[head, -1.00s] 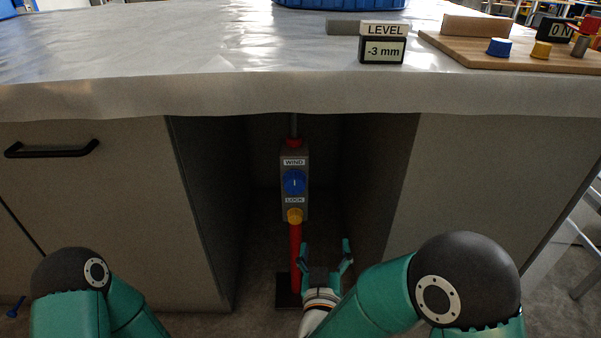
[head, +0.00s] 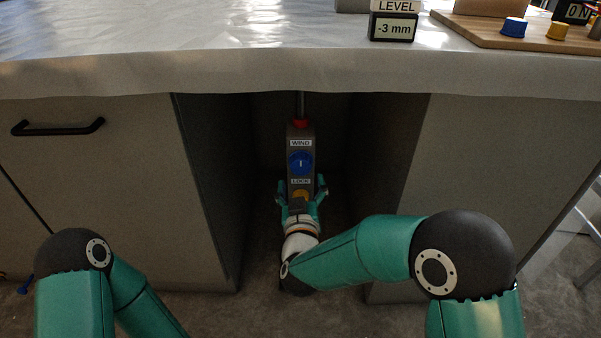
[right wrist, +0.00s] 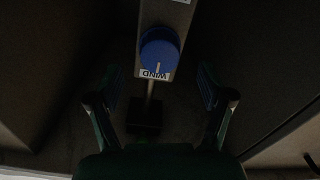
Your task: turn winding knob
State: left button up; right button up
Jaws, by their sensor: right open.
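The blue winding knob (head: 300,163) sits on a grey box (head: 293,133) on an upright post in the recess under the counter. A WIND label is above the knob and a LOCK label below it. A yellow-orange lock knob (head: 301,194) is lower on the box. My right gripper (head: 301,186) is open, its fingers upright on either side of the box's lower part, around the lock knob and below the blue knob. In the right wrist view, the blue knob (right wrist: 159,50) lies beyond and between the open fingers (right wrist: 160,85), apart from them. My left gripper is out of view.
Cabinet walls (head: 208,170) close in on both sides of the recess. The counter edge (head: 200,75) overhangs above. On top, a LEVEL display (head: 393,27) reads -3 mm, beside a wooden board (head: 485,33) with coloured knobs.

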aim_at(301, 170)
jog(key=w+b, duration=0.1)
jog(key=w, duration=0.4)
jog(key=shift+w, duration=0.4)
jog(key=shift+c, duration=0.4)
jog(key=c, duration=1.1)
